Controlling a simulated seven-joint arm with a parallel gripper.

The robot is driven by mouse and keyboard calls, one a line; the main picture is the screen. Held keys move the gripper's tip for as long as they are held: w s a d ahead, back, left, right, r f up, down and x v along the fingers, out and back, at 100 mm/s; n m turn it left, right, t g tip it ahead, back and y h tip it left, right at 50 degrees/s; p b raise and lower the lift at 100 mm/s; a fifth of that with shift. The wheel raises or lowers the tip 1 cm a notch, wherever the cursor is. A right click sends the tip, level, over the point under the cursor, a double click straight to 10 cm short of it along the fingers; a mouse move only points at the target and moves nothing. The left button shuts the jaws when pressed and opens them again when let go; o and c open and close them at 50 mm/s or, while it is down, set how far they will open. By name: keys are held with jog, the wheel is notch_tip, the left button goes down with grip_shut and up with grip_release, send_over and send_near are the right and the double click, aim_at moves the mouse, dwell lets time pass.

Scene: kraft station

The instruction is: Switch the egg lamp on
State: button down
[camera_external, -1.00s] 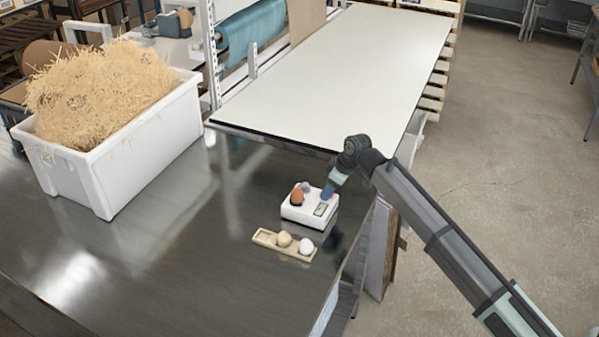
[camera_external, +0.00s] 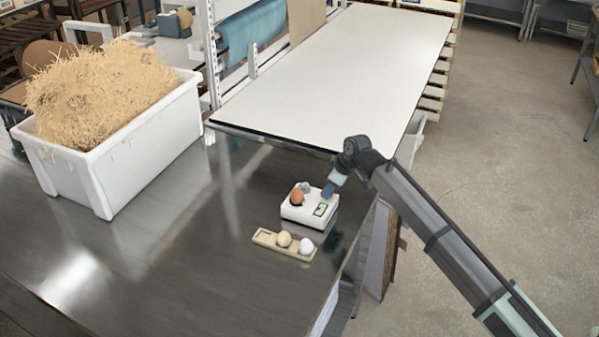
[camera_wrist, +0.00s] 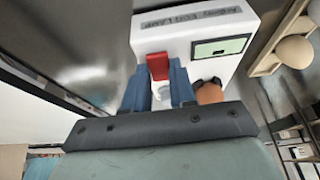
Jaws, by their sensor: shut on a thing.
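The egg lamp (camera_external: 294,212) is a white box on the dark metal table, with a brown egg (camera_external: 297,197) on its top. In the wrist view the lamp (camera_wrist: 190,42) shows a label strip, a pale green display (camera_wrist: 221,47) and a red switch piece (camera_wrist: 158,66). My gripper (camera_external: 328,191) reaches down at the lamp's far right side. In the wrist view its blue fingers (camera_wrist: 159,82) are shut around the red switch piece. The brown egg (camera_wrist: 209,92) is partly hidden beside the right finger. Whether the lamp is lit cannot be told.
A wooden egg holder (camera_external: 264,238) with a beige egg (camera_external: 284,239) and a white egg (camera_external: 306,246) lies in front of the lamp. A white crate of straw (camera_external: 75,180) stands at left. A pale worktop (camera_external: 340,70) lies behind. The table between crate and lamp is clear.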

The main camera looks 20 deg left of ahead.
jog(key=a+h, duration=0.1)
jog(key=h, duration=0.1)
jog(key=shift+w+a+r+h, duration=0.1)
jog(key=shift+h, duration=0.2)
jog(key=shift+a+h, duration=0.15)
jog(key=shift+h, duration=1.05)
jog(key=c, duration=0.9)
grip_release()
jog(key=r, duration=1.3)
jog(key=shift+a+r, duration=0.2)
jog(key=shift+r, duration=0.2)
